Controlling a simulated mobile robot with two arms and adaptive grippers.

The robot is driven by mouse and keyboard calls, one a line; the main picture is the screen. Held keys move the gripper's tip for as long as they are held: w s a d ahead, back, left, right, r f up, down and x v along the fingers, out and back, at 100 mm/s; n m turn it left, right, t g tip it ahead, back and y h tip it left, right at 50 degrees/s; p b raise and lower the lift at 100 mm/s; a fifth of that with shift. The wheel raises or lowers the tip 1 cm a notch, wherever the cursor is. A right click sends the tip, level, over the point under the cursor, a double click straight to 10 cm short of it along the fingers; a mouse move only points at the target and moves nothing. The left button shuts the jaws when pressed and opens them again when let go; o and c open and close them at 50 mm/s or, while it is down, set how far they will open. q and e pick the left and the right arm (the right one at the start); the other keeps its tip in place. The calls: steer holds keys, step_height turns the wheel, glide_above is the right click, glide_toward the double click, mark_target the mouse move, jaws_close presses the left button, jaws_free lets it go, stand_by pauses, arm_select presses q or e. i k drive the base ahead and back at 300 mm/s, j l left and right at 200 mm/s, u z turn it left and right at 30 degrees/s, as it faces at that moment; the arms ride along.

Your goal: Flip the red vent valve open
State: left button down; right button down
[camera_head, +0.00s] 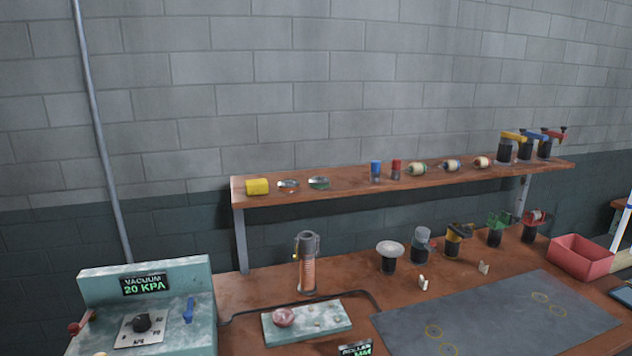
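A pale green vacuum box (146,277) stands at the lower left, with a display reading "VACUUM 20 KPA". A red-tipped lever (77,326), which looks like the red vent valve, sticks out from the left side of the box. It slants, and its red end is low and to the left. I cannot tell from its pose whether it is open or shut. A black knob (142,322) and a blue lever (189,310) are on the box's front. Neither of my grippers is in view.
A shelf (330,190) with small parts runs above the workbench (240,292). A coil device (307,263), a pale green block (330,322), several dark jars, a dark mat (495,325) and a red bin (581,258) are on the bench. A pipe (97,130) runs up the wall.

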mark_target(74, 328)
steer(key=u, duration=1.35)
steer(key=j+u, duration=0.1)
steer(key=j, duration=0.6)
steer(key=i+j+u, duration=0.1)
steer(key=j, duration=0.55)
